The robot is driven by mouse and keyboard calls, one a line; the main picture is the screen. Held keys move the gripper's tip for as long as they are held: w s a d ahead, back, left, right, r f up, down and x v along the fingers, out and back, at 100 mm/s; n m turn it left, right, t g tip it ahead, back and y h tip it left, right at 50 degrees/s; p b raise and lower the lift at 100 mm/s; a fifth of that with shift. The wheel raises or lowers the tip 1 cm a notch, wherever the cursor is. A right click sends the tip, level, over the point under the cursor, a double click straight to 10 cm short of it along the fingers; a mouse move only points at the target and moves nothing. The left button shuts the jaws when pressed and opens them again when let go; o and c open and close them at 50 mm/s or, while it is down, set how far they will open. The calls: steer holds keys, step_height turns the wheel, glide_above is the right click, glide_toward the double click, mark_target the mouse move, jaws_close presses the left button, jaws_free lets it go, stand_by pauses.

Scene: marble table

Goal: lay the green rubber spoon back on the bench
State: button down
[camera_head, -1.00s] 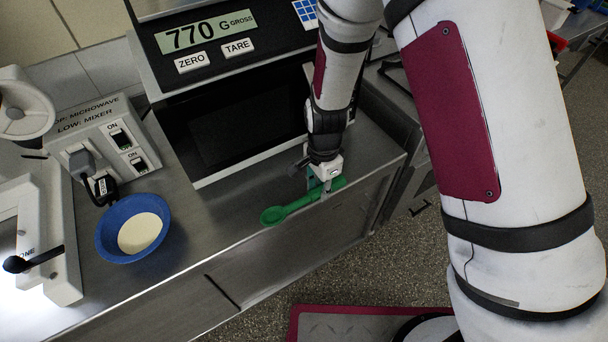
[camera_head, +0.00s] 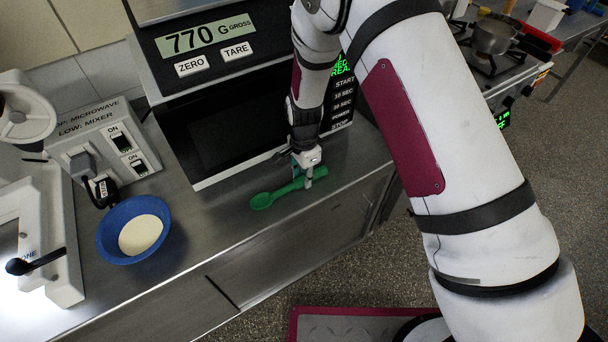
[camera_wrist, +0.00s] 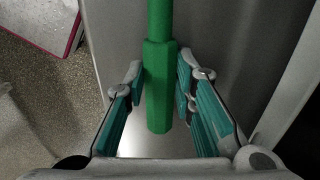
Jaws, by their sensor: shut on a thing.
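The green rubber spoon (camera_head: 285,192) is over the steel bench (camera_head: 225,222) in front of the microwave, its bowl pointing left and its handle at my gripper. My gripper (camera_head: 308,182) points down and is shut on the handle. In the wrist view the green handle of the spoon (camera_wrist: 159,85) runs between the two fingers of my gripper (camera_wrist: 160,80), which press its sides. The spoon lies low over the bench top; I cannot tell whether it touches. Its bowl is outside the wrist view.
A blue bowl (camera_head: 112,252) with pale contents stands on the bench at left, next to a switch box (camera_head: 100,145). The microwave (camera_head: 225,135) with a scale display above it is close behind the spoon. The bench's front edge (camera_head: 290,218) is near. A stove with a pot (camera_head: 493,38) is at far right.

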steer(key=c, duration=1.3)
jaws_free()
steer(key=shift+c, duration=0.2)
steer(key=shift+f, duration=0.25)
steer(key=s+d+r+n+t+y+b, duration=0.1)
steer(key=d+r, duration=0.2)
steer(key=r, duration=1)
steer(key=s+d+r+n+b, duration=0.1)
steer(key=d+r, duration=0.2)
steer(key=r, duration=0.9)
steer(key=s+d+r+n+t, duration=0.2)
steer(key=s+d+r+n, duration=0.2)
steer(key=s+d+r, duration=0.3)
steer(key=s+d+r+n+t+h, duration=0.1)
steer(key=s+d+r+n, duration=0.4)
steer(key=s, duration=0.9)
steer(key=d+r+t, duration=0.1)
steer(key=d+r, duration=0.1)
steer(key=d, duration=0.1)
steer(key=shift+s+d+r, duration=0.2)
steer(key=shift+s+r, duration=0.05)
steer(key=shift+s, duration=0.05)
